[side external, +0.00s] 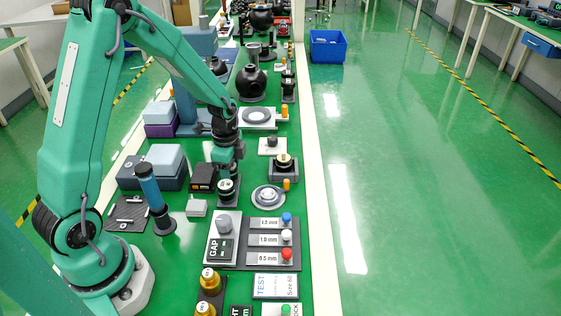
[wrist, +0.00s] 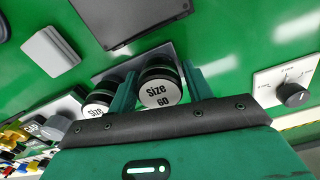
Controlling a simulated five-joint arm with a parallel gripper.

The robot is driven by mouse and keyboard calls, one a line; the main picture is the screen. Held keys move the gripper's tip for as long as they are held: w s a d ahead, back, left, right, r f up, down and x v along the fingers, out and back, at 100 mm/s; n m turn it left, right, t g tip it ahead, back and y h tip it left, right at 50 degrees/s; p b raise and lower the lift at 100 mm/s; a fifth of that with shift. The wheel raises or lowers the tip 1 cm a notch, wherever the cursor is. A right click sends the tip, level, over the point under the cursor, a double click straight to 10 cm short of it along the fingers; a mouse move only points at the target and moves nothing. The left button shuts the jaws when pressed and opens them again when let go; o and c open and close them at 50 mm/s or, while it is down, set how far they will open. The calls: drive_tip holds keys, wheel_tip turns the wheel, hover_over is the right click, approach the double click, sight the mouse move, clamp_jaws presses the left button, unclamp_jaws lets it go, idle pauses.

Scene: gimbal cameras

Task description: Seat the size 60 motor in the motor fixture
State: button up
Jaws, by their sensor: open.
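The size 60 motor (wrist: 160,93) is a black cylinder with a white label face, standing on a dark stand in the wrist view. It also shows in the side view (side external: 226,186). My gripper (wrist: 160,84) is open, with one finger on each side of this motor; whether they touch it I cannot tell. In the side view my gripper (side external: 227,172) is right above the motor. A second labelled motor (wrist: 97,107) stands left of it, its size number hidden. A dark block with a round top (side external: 283,169) may be the motor fixture; its label is not readable.
A GAP dial panel (side external: 222,240) and a panel with blue, white and red buttons (side external: 268,240) lie in front. A card (side external: 276,286) reads TEST, Size 60. A round silver flange (side external: 268,196) sits right of the motor, and a blue post (side external: 154,198) stands left.

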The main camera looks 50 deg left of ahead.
drive_tip(key=c, duration=0.8)
drive_tip(key=shift+c, duration=0.2)
drive_tip(key=shift+r, duration=0.15)
drive_tip(key=shift+r, duration=0.7)
drive_tip(key=r, duration=0.1)
drive_tip(key=d+r, duration=0.1)
drive_tip(key=r, duration=0.1)
drive_tip(key=shift+s, duration=0.1)
drive_tip(key=s+d+r, duration=0.3)
drive_tip(key=d+r, duration=0.3)
drive_tip(key=d, duration=0.4)
drive_tip(key=shift+s+r, duration=0.2)
drive_tip(key=shift+s, duration=0.05)
drive_tip(key=shift+w, duration=0.1)
drive_tip(key=w+f, duration=0.2)
drive_tip(key=w, duration=0.4)
drive_tip(key=shift+w+d+f, duration=0.3)
drive_tip(key=shift+w+d, duration=0.05)
